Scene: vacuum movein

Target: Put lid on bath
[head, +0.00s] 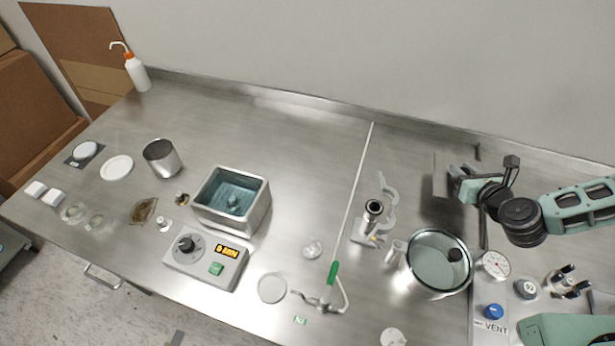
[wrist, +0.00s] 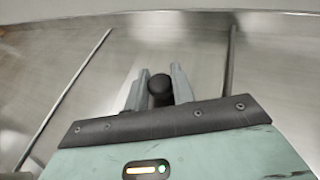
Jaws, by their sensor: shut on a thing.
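The bath (head: 205,212) is an open rectangular steel tank with blue-tinted liquid and a small dark object inside. No lid sits on it. My gripper (head: 462,182) is at the right, well away from the bath and near the back of the counter. In the wrist view, my gripper (wrist: 159,84) is shut with its two pale fingers around a round black knob (wrist: 159,90). A thin grey plate (head: 440,175) shows just left of my gripper in the head view; it looks like the lid, but its link to the knob is unclear.
A control box (head: 205,262) stands before the bath, a steel beaker (head: 161,158) to its left. A long thin rod (head: 352,195), a clamp stand (head: 372,215) and a round clear-topped vessel (head: 437,288) lie between or near. The counter behind the bath is clear.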

